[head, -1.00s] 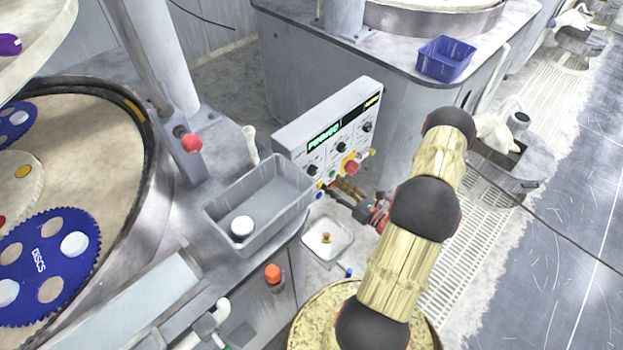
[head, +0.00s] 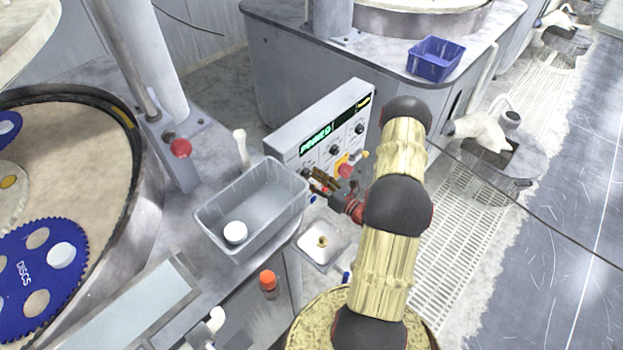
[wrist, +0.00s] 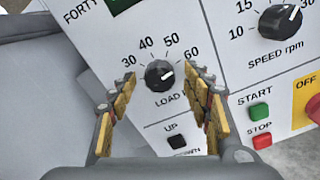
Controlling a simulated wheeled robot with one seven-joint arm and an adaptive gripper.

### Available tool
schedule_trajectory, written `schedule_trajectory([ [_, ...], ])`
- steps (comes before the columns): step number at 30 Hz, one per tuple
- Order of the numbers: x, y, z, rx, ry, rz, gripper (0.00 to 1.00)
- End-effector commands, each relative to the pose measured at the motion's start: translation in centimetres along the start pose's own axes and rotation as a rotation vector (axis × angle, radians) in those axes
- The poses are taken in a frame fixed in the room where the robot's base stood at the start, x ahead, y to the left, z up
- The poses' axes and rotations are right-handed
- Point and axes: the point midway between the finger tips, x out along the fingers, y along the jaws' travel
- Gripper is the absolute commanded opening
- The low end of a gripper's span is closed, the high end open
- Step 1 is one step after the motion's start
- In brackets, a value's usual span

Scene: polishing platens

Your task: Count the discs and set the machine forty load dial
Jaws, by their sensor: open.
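The load dial (wrist: 159,76) is a black knob on the grey machine forty panel (wrist: 90,45); its scale shows 30 to 60, and its white mark points right, toward the 60 side. My gripper (wrist: 161,78) is open, with yellow-padded fingers either side of the dial in the picture; I cannot tell whether they touch it. In the head view my gripper (head: 325,182) is at the panel's lower front and hides the dial. A blue toothed carrier (head: 75,285) marked DISCS holds white discs (head: 61,255) and has tan open holes; the left edge cuts it off.
A grey tray (head: 205,215) beside the panel holds one white disc (head: 235,232). The speed dial (wrist: 281,21), green start button (wrist: 260,111), red stop button (wrist: 262,141) and a red knob on yellow are close to the right finger. A blue bin (head: 435,60) stands behind.

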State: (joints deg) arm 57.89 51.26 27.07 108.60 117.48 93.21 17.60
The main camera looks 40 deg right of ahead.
Motion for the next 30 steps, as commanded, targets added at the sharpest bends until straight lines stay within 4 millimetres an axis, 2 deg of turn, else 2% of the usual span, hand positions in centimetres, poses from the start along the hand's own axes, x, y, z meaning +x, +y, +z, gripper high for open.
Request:
schedule_trajectory([
  [2, -0.01, 0.0, 0.0, 0.0, 0.0, 0.0, 0.49],
  [24, -0.03, -0.01, -0.01, 0.0, 0.0, 0.0, 0.07],
  [30, -0.02, -0.02, 0.0, -0.01, 0.0, 0.0, 0.06],
])
